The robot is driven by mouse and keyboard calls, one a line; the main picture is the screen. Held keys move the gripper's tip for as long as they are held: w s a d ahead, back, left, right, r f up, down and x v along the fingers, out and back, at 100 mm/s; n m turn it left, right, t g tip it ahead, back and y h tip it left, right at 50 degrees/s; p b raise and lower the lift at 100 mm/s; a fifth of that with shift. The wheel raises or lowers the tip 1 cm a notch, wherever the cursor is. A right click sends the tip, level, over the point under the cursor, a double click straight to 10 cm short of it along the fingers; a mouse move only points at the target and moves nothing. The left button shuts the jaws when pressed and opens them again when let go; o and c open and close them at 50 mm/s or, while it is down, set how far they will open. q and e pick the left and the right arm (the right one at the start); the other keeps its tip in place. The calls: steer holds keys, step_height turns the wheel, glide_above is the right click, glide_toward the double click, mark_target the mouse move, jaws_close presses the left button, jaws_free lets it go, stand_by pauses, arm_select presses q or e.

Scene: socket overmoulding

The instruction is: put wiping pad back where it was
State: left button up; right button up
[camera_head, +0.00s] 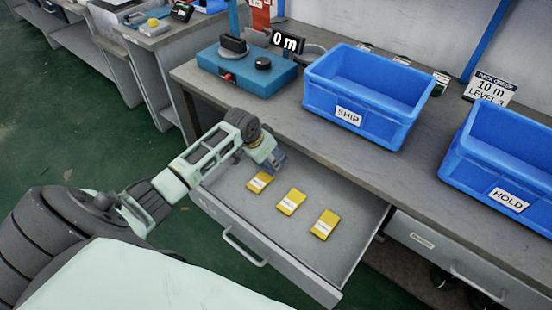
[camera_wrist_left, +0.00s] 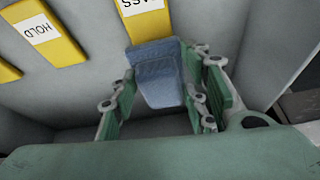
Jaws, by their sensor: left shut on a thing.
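The wiping pad, a folded blue-grey cloth block (camera_wrist_left: 158,78), sits between the fingers of my left gripper (camera_wrist_left: 163,98) in the left wrist view. In the head view my left gripper (camera_head: 270,161) is over the back left of the open drawer (camera_head: 275,232), shut on the pad (camera_head: 279,157), of which only a little shows. I cannot tell whether the pad touches the drawer floor. My right gripper is not in view.
Three yellow labelled blocks (camera_head: 291,201) lie in a row in the drawer; one (camera_wrist_left: 148,22) is right beside the pad. A blue SHIP bin (camera_head: 345,115), a blue HOLD bin (camera_head: 500,192) and a teal device (camera_head: 240,72) stand on the bench. The drawer's front is clear.

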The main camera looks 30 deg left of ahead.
mark_target(274, 155)
arm_select(q)
steer(key=shift+w+f, duration=0.25)
steer(key=shift+w, duration=0.3)
steer(key=shift+w+d+f+b, duration=0.15)
steer(key=shift+w+f+b, duration=0.05)
steer(key=shift+w+f, duration=0.5)
steer(key=shift+w+d+f+b, duration=0.1)
steer(key=shift+w+f+b, duration=0.1)
steer(key=shift+w+f, duration=0.45)
steer(key=shift+w+r, duration=0.15)
steer(key=shift+r, duration=0.1)
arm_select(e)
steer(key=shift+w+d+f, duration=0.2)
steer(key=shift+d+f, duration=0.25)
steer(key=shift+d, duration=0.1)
arm_select(q)
steer(key=o, duration=1.1)
steer(key=shift+f, duration=0.15)
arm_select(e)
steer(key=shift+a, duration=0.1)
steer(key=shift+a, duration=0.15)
